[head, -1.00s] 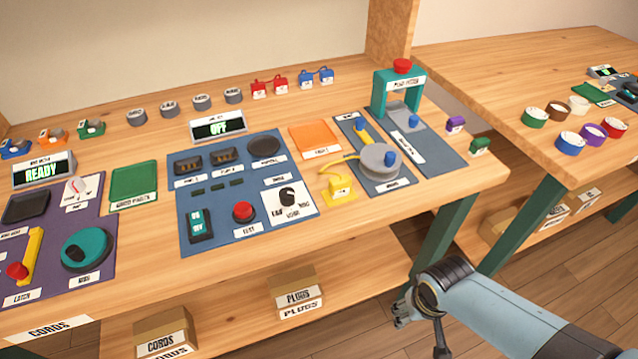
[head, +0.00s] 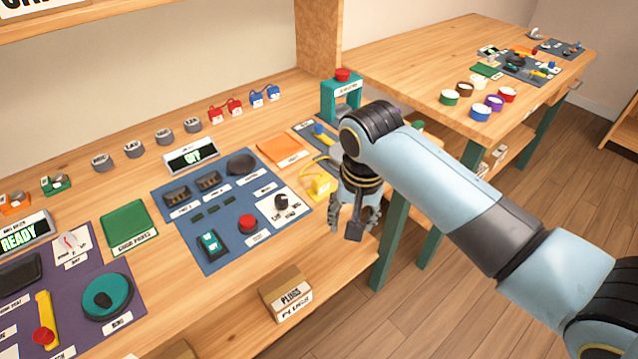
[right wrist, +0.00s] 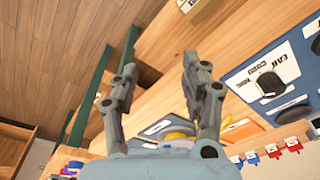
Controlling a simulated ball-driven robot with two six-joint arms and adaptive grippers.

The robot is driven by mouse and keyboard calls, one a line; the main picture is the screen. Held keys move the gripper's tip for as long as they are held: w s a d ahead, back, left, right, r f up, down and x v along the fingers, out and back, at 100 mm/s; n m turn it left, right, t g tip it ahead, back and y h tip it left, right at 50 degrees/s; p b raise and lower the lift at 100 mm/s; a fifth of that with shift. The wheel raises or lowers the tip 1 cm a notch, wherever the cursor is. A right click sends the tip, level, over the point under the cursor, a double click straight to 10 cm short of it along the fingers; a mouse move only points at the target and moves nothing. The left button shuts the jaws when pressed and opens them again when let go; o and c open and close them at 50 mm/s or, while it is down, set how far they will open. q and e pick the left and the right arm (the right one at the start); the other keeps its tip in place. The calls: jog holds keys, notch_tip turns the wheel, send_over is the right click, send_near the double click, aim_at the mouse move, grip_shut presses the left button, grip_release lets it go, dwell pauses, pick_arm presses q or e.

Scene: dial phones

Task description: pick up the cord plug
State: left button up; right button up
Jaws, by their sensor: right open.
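The yellow cord plug (head: 321,187) with a white label lies on the wooden bench, right of the blue test panel. A yellow cord (head: 318,163) runs from it toward the spool, which is mostly hidden behind my right arm. My right gripper (head: 346,226) is open and empty, pointing down just right of and in front of the plug, near the bench's front edge. In the right wrist view its two fingers (right wrist: 160,70) are spread with nothing between them. Yellow patches show behind the fingers there, but I cannot tell plug from cord. My left gripper is not in view.
The blue panel (head: 232,210) with a red button and dial is left of the plug. An orange tray (head: 283,149) and a teal stand (head: 342,98) are behind. A plugs box (head: 286,293) sits on the lower shelf. A second bench (head: 430,68) stands at right.

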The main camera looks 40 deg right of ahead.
aim_at(322, 177)
jog(key=w+r+m, duration=0.2)
jog(key=w+r, duration=0.1)
jog(key=w+r+m+p, duration=0.1)
jog(key=w+r+m, duration=0.2)
jog(key=w+r, duration=0.1)
jog(key=w+r+m+g, duration=0.1)
jog(key=w+r+m, duration=0.1)
jog(key=w+r, duration=0.1)
jog(key=shift+w+d+r+m+y+p, duration=0.3)
jog(key=shift+d+r+m+p, duration=0.05)
jog(key=shift+d+m, duration=0.05)
jog(key=shift+m, duration=0.3)
jog(key=f, duration=1)
jog(key=shift+w+d, duration=0.15)
jog(key=shift+w, duration=0.2)
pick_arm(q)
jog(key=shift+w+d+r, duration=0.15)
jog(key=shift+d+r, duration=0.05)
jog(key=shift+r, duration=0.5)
pick_arm(e)
grip_shut()
